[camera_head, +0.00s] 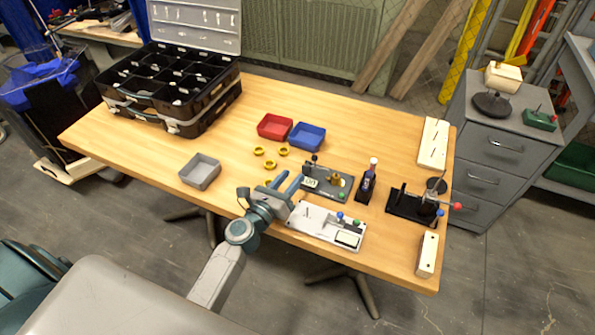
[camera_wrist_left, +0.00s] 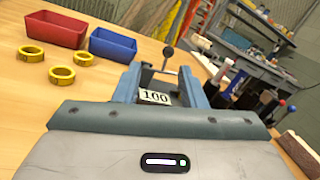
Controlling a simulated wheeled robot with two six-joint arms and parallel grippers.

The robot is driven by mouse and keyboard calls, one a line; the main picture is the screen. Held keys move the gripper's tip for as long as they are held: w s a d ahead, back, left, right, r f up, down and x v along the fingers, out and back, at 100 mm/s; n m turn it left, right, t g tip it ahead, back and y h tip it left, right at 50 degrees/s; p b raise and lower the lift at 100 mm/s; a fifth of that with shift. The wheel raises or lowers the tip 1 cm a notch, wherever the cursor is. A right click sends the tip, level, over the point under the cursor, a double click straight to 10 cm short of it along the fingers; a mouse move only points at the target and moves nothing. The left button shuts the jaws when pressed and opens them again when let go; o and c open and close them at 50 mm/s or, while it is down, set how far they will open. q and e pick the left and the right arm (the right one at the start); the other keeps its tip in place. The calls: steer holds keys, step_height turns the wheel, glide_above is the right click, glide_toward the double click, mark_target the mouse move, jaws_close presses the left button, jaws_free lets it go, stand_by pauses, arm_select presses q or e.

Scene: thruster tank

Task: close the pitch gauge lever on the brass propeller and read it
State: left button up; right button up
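The pitch gauge (camera_head: 343,194) is a dark plate near the right-middle of the table, with a small brass propeller (camera_head: 336,179) on it. Its lever, topped by a black ball knob (camera_head: 314,157), stands up at the plate's back left. The knob also shows in the left wrist view (camera_wrist_left: 168,52), beyond a white card reading "100" (camera_wrist_left: 154,97). My left gripper (camera_head: 290,183) is just left of the gauge, fingers pointing toward it. In the left wrist view its two fingers (camera_wrist_left: 160,84) are apart with nothing gripped. The propeller is not clear there. My right gripper is out of view.
A white fixture plate (camera_head: 318,231) lies in front of the gauge. A dark bottle (camera_head: 367,183) and a black stand (camera_head: 408,206) are to its right. Red (camera_head: 274,126) and blue (camera_head: 307,136) bins and several yellow rings (camera_head: 270,164) lie behind and left.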

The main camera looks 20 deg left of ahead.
arm_select(q)
steer(key=shift+s+a, duration=0.1)
steer(key=shift+s, duration=0.25)
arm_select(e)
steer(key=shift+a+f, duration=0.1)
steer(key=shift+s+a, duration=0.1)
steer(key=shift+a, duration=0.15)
